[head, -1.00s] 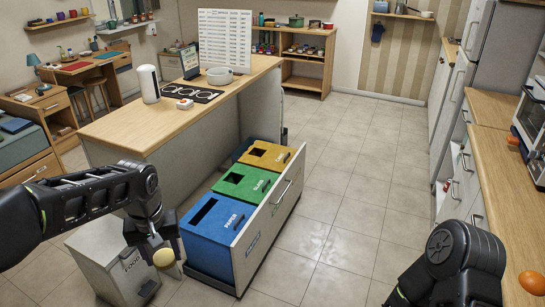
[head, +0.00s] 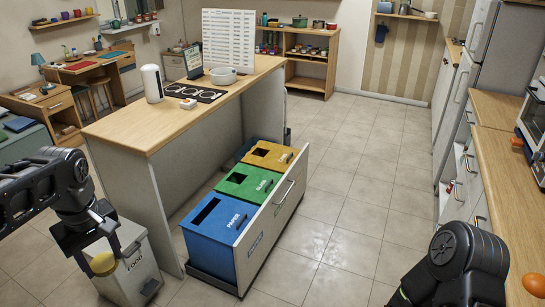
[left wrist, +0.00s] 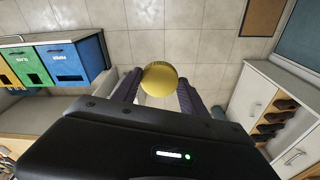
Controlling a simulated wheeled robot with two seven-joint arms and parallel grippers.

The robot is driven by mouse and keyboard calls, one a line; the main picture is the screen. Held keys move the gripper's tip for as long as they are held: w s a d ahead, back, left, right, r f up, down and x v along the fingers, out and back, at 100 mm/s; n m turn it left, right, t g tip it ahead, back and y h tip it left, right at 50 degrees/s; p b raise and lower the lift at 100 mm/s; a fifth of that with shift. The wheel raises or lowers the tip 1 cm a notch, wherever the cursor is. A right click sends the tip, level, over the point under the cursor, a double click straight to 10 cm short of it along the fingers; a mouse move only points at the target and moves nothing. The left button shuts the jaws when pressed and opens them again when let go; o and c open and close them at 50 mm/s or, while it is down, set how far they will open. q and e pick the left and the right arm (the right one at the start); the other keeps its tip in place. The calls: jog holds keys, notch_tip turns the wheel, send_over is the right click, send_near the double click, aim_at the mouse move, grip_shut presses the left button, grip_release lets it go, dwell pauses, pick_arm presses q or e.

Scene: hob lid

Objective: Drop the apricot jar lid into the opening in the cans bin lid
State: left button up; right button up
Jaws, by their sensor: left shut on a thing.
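The apricot jar lid, a round yellow-gold disc (head: 103,263), is held between the fingertips of my left gripper (head: 101,254). In the left wrist view the lid (left wrist: 160,82) sits between the two dark fingers (left wrist: 159,88). The gripper is in front of the grey food bin, at the lower left. The pull-out drawer holds a blue bin marked paper (head: 216,222), a green bin (head: 247,181) and a yellow bin (head: 271,155), each with a dark opening in its lid. The yellow bin's label is too small to read. My right gripper is out of view.
The grey food bin (head: 137,268) stands left of the drawer, with the island counter (head: 150,128) behind. The drawer front (head: 270,222) borders the bins on the right. Tiled floor (head: 345,200) is clear to the right. An orange (head: 533,283) lies on the right-hand counter.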

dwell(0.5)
pick_arm(q)
jog(key=w+d+f+m, duration=0.2)
jog(key=d+f, duration=0.3)
jog(key=f, duration=0.3)
jog(key=w+d+f+m, duration=0.2)
jog(key=d+f+m, duration=0.2)
jog(key=f, duration=0.5)
jog(key=w+d+f+m+h, duration=0.1)
jog(key=d+f+m, duration=0.3)
jog(key=d+f, duration=0.3)
jog(key=shift+w+f+t, duration=0.3)
jog(key=shift+w+f, duration=0.1)
jog(key=shift+f, duration=0.5)
jog(key=shift+d, duration=0.1)
